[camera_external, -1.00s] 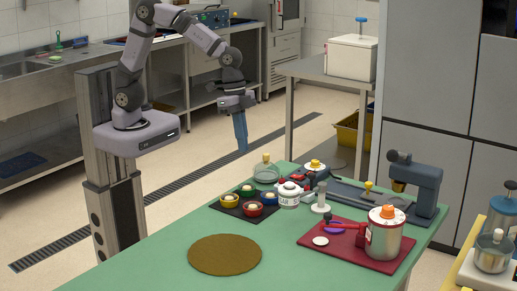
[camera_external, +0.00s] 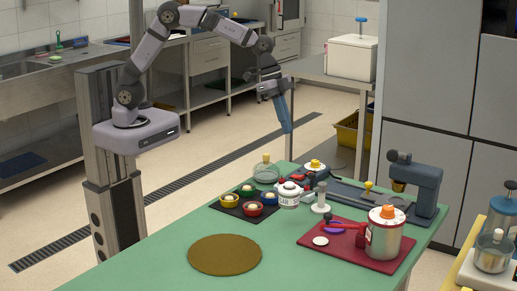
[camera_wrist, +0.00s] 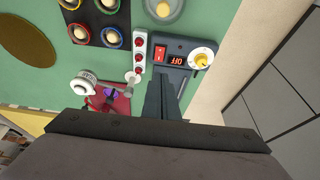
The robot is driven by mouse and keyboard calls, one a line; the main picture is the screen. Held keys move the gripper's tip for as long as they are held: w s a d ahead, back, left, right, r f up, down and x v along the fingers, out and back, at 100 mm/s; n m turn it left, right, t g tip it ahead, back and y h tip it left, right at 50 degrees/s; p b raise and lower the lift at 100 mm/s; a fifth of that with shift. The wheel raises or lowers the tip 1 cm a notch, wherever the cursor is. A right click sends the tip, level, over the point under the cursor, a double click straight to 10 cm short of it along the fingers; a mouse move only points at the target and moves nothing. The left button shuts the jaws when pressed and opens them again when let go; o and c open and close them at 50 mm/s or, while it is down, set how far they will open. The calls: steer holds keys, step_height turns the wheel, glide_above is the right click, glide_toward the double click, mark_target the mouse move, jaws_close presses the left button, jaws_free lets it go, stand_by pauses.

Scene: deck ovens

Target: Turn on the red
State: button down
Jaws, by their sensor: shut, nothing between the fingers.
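A canister (camera_external: 384,240) stands on a red board (camera_external: 320,252). A tall blue-grey device (camera_external: 427,190) is at the right. The green table's (camera_external: 150,245) front left is clear.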

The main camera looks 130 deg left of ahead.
mark_target(301, 176)
steer(key=p+x, duration=0.4)
steer(key=x, duration=0.9)
steer(key=shift+f+p, duration=0.2)
steer(key=shift+p, duration=0.1)
steer(key=shift+w+f, duration=0.1)
steer(key=shift+f, duration=0.2)
